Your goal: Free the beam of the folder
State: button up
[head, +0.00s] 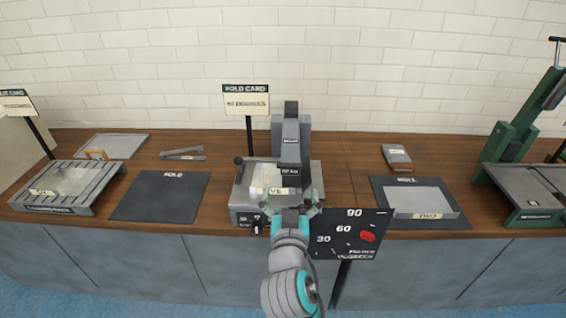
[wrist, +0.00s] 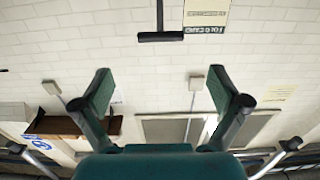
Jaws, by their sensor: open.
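The grey folder (head: 245,217) stands in the middle of the wooden counter. A dark grey upright block with small labels (head: 290,150) rises over it; I cannot tell whether this is the beam. A pale card ending in "VE" (head: 262,190) shows on the folder, partly covered. A lever with a dark knob (head: 239,160) stands at its left. My gripper (head: 290,207) is in front of the folder's front edge; its contact with the folder is unclear. In the wrist view my gripper (wrist: 160,92) has its fingers wide apart, with nothing between them.
A dark angle board marked 30, 60 and 90 (head: 325,250) stands right of my arm. A black mat (head: 160,198) lies left, a mat with a grey plate (head: 420,197) right. A slatted grey device (head: 65,190) and a green machine (head: 515,150) stand at the ends.

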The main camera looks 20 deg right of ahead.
aim_at(291, 166)
jog(key=x, duration=1.1)
